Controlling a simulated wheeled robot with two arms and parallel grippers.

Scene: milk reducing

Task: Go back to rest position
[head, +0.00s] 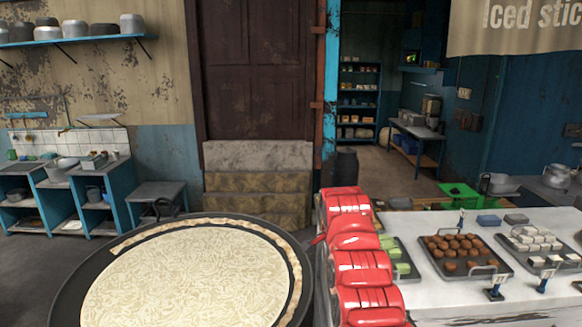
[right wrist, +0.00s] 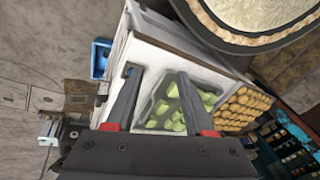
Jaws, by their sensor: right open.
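My right gripper (right wrist: 158,74) is open, its two dark fingers spread with nothing between them in the right wrist view. Beyond the fingers is a tray of green sweets (right wrist: 186,103) on the white counter. My red right arm (head: 360,262) rises at the lower middle of the head view, between the large pan and the counter. Its gripper cannot be made out there. My left gripper is in neither view. The wide round pan (head: 70,262) holds a pale, patterned milk surface (head: 190,275).
The white counter (head: 450,292) stands right of my arm. It bears a tray of brown balls (head: 462,247), a tray of white sweets (head: 530,238) and small signs. A blue bin (right wrist: 100,59) stands on the floor. A doorway opens at the back right.

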